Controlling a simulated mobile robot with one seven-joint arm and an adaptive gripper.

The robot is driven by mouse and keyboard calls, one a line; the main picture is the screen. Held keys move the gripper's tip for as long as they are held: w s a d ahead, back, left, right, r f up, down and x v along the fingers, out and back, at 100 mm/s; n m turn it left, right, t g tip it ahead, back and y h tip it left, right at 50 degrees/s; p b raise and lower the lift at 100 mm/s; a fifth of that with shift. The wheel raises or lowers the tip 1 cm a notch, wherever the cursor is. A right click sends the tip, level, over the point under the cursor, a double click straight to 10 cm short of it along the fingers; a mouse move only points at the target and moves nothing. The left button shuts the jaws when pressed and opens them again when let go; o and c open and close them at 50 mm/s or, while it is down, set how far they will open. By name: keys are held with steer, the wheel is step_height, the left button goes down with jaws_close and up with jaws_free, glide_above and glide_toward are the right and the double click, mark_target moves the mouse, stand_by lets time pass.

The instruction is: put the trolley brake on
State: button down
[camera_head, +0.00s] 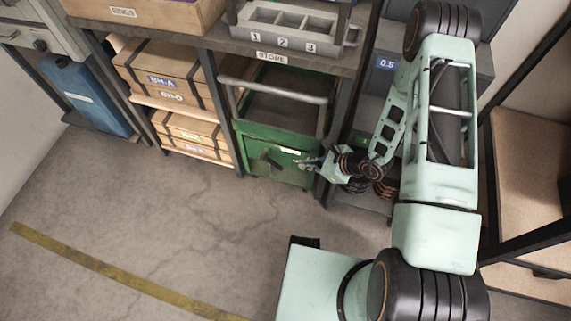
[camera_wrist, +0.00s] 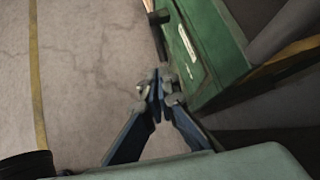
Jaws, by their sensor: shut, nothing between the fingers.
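The green trolley (camera_head: 258,137) stands under the shelf, with a grey push bar (camera_head: 275,91) across its top. A dark brake lever (camera_head: 270,160) is on its front face, beside a small pale label (camera_head: 290,151). In the wrist view the lever (camera_wrist: 157,32) sticks out from the green face (camera_wrist: 215,45), above my fingertips in the picture. My gripper (camera_head: 309,163) is just right of the lever, in front of the trolley's right side. Its fingers (camera_wrist: 158,88) are together and empty. They look apart from the lever; whether they touch the trolley I cannot tell.
A dark shelf post (camera_head: 333,150) stands right beside the trolley and my gripper. Wooden crates (camera_head: 172,88) fill the shelf on the left. A grey divided tray (camera_head: 290,30) sits above. The concrete floor (camera_head: 170,220) in front is clear.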

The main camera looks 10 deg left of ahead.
mark_target(279, 169)
steer(key=b+x, duration=0.4)
steer(key=x, duration=0.9)
steer(key=shift+w+a+f, duration=0.1)
steer(key=shift+a+f, duration=0.1)
steer(key=shift+f, duration=0.1)
steer(key=shift+a+f+b, duration=0.15)
steer(key=shift+f+b, duration=0.45)
steer(key=shift+b, duration=0.1)
steer(key=shift+a+f+b, duration=0.25)
steer(key=shift+f+b, duration=0.5)
steer(key=shift+b, duration=0.05)
steer(key=shift+a+f+b, duration=0.55)
steer(key=shift+f+b, duration=0.05)
steer(key=shift+b, duration=0.05)
steer(key=shift+w, duration=0.1)
